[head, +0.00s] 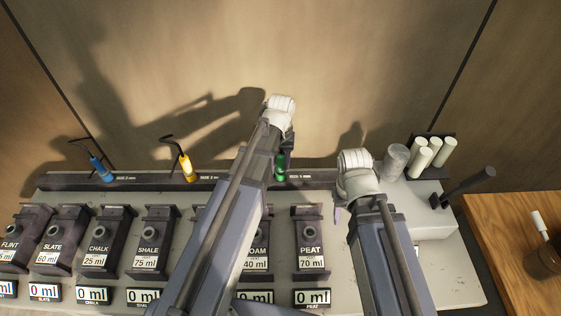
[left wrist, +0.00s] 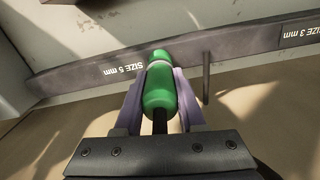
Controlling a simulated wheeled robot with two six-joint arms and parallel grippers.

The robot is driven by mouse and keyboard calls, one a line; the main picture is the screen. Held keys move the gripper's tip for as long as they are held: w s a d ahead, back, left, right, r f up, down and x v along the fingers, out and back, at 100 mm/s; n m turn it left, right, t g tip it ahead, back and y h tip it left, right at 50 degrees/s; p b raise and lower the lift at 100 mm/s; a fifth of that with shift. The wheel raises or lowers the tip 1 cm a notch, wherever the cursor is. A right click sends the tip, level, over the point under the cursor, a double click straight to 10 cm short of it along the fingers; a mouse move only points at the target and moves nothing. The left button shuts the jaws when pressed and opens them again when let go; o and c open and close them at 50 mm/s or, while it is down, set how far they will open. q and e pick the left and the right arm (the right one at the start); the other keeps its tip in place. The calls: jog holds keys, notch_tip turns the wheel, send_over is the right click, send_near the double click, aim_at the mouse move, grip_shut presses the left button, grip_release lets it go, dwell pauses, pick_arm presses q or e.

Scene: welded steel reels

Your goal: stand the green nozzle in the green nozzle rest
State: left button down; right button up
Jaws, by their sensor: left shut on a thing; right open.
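The green nozzle (left wrist: 160,88) is between the two pale purple fingers of my left gripper (left wrist: 163,78), which is shut on it. I cannot tell whether that end is seated in the green nozzle rest, which the nozzle hides. In the head view the green nozzle (head: 281,167) shows just past my left wrist, at the rail. My right gripper (head: 338,214) is open, mostly hidden behind its arm, over the grey bench top.
A blue nozzle (head: 100,168) and a yellow nozzle (head: 187,168) stand along the rail (head: 140,180) to the left. Labelled dispensers, such as PEAT (head: 311,240), line the front. Pale cylinders (head: 430,150), a clear cup (head: 396,162) and a dark-handled tool (head: 465,187) are at right.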

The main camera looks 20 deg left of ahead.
pick_arm(q)
jog(key=shift+f+b, duration=0.5)
jog(key=shift+f, duration=0.05)
jog(key=shift+c, duration=2.1)
grip_release()
jog(key=shift+r, duration=0.1)
notch_tip(320, 180, up, 8)
jog(key=p, duration=0.8)
jog(key=shift+f, duration=0.2)
